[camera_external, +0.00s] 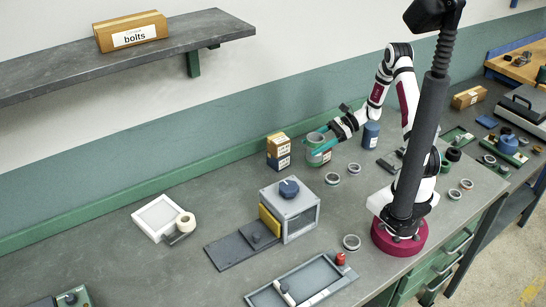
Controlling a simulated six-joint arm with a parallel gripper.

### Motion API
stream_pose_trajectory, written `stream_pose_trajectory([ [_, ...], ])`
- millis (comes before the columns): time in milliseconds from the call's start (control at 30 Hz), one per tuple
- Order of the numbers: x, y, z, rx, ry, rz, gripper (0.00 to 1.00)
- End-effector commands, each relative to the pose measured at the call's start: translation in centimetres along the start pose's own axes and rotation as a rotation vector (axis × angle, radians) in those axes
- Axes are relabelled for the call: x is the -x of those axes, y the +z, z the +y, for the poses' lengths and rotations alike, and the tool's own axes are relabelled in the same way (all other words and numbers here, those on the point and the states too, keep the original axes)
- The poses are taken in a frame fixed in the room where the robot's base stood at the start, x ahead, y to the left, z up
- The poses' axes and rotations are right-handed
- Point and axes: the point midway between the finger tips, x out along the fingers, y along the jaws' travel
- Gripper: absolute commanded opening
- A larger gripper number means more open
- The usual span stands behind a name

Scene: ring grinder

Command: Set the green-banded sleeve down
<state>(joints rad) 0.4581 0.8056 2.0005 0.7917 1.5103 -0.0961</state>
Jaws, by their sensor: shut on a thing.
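The green-banded sleeve (318,150) is at the fingers of my gripper (322,142), near the back of the grey workbench (120,265). It is a short, wide, pale cylinder with green on it. The teal fingertips of my gripper are shut on it, one finger passing across its near side. It looks close to the bench top, but I cannot tell whether its base touches. My arm reaches in from the right.
Small boxes (278,152) stand just left of the sleeve, and a blue cylinder (371,134) stands to its right. Loose rings (333,179) lie in front. A grey machine with a blue knob (290,210) stands nearer the camera. The bench left of the boxes is fairly clear.

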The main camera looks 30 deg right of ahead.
Motion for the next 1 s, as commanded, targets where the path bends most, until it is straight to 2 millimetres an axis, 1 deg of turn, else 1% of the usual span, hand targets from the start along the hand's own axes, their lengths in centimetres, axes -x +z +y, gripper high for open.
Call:
stream_pose_trajectory([
  [33,-1.4,-0.2,0.0,0.0,0.006,0.001,0.17],
  [100,-2.7,-0.4,-0.2,0.001,0.003,0.0,0.17],
  [167,-3.4,-0.6,-0.3,0.0,0.001,0.0,0.17],
  [300,-4.7,-3.0,-0.3,-0.003,0.001,0.001,0.17],
  [400,-5.2,-4.2,-0.4,-0.001,0.001,0.001,0.17],
  [733,-5.2,-4.5,-0.4,0.001,0.0,0.001,0.17],
  [767,-5.3,-4.6,-0.4,0.001,0.0,0.001,0.75],
  [800,-5.3,-4.5,-0.4,0.002,0.0,0.001,0.82],
  [900,-5.2,-4.5,-0.4,0.002,0.0,0.001,1.0],
  [1000,-5.2,-4.5,-0.4,0.001,0.0,0.001,1.0],
])
